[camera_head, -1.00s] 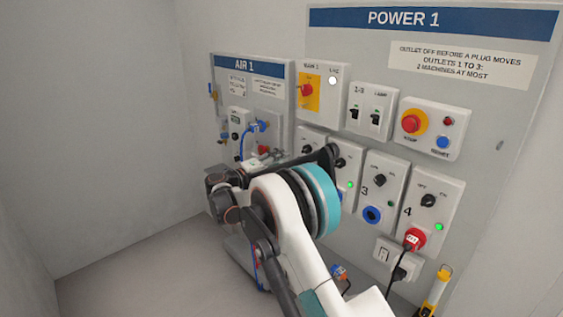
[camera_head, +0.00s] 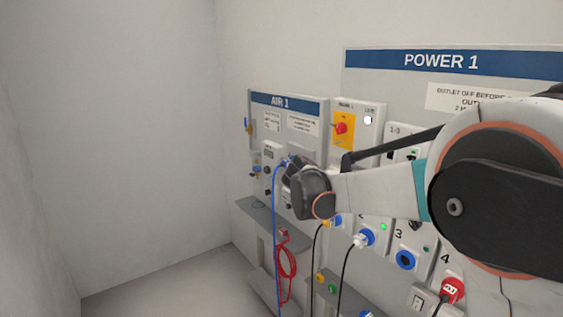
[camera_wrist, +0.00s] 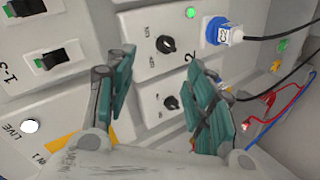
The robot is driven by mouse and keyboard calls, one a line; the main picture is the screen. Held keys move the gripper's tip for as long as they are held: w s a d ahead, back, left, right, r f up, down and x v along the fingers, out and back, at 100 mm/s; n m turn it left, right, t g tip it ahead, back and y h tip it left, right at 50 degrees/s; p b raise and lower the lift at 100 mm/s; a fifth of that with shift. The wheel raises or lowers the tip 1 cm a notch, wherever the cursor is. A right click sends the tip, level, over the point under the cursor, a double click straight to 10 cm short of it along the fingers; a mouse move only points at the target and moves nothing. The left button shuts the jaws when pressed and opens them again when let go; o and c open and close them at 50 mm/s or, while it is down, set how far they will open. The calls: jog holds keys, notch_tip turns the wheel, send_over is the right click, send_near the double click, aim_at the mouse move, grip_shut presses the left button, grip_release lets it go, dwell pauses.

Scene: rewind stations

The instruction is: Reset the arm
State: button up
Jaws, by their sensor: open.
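My arm (camera_head: 380,188) reaches in from the right across the front of the POWER 1 panel (camera_head: 440,62), its wrist end toward the AIR 1 panel (camera_head: 279,101). In the head view the wrist largely hides the gripper. In the wrist view my gripper (camera_wrist: 163,95) is open, its two green-padded fingers apart with nothing between them. Behind them is the power panel with rotary switches. A blue plug (camera_wrist: 216,32) sits in outlet 2 above the right finger; no finger visibly touches it.
A blue hose (camera_head: 275,230) hangs beside the wrist. A coiled red cord (camera_head: 286,262) hangs by the grey shelf (camera_head: 258,210). Black cables run from the blue plug (camera_head: 364,238) and red plug (camera_head: 452,290). The left side is bare wall and floor.

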jog(key=s+d+r+y, duration=0.1)
jog(key=s+d+y, duration=0.2)
jog(key=s, duration=0.9)
jog(key=s+a+f+m+y, duration=0.1)
jog(key=s+a+f+y, duration=0.1)
jog(key=s, duration=1.1)
jog(key=s+a+f+m+y, duration=0.2)
jog(key=s+f+y, duration=0.2)
jog(key=s, duration=1)
notch_tip(320, 180, down, 2)
jog(key=shift+s+f+m, duration=0.15)
jog(key=shift+s+m, duration=0.15)
